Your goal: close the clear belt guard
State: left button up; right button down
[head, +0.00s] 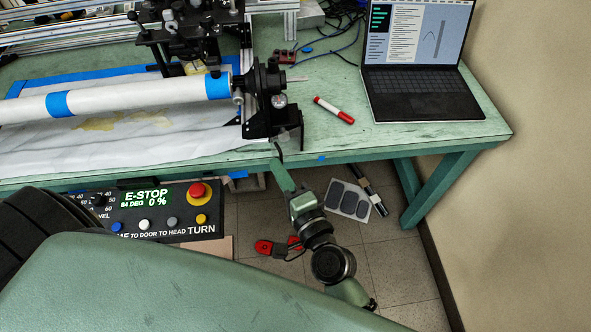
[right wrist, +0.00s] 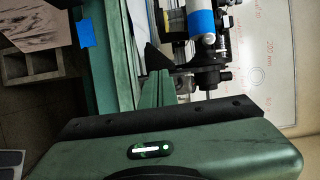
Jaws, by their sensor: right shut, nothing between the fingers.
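In the head view, a small see-through panel (head: 291,137), which looks like the clear belt guard, hangs at the right end of the winding machine, by the table's front edge. Its outline is faint and its exact angle is hard to tell. The black end bracket (head: 262,118) with pulley parts is just beside it. My right gripper (head: 279,160) reaches up from below the table edge, shut and empty, its tips just below the panel. I cannot tell whether they touch it. In the right wrist view the shut fingers (right wrist: 157,78) point at the machine's end. My left gripper is not in view.
A white roller (head: 130,97) with blue tape spans the machine. A red marker (head: 334,110) and a laptop (head: 422,92) lie on the green table (head: 345,142). A control panel (head: 160,212) reading E-STOP is below. Red-handled tools (head: 264,247) lie on the floor.

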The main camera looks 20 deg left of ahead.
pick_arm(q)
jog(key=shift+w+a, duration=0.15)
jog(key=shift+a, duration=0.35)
pick_arm(e)
jog(key=shift+w+a, duration=0.25)
jog(key=shift+a, duration=0.85)
jog(key=shift+d, duration=0.15)
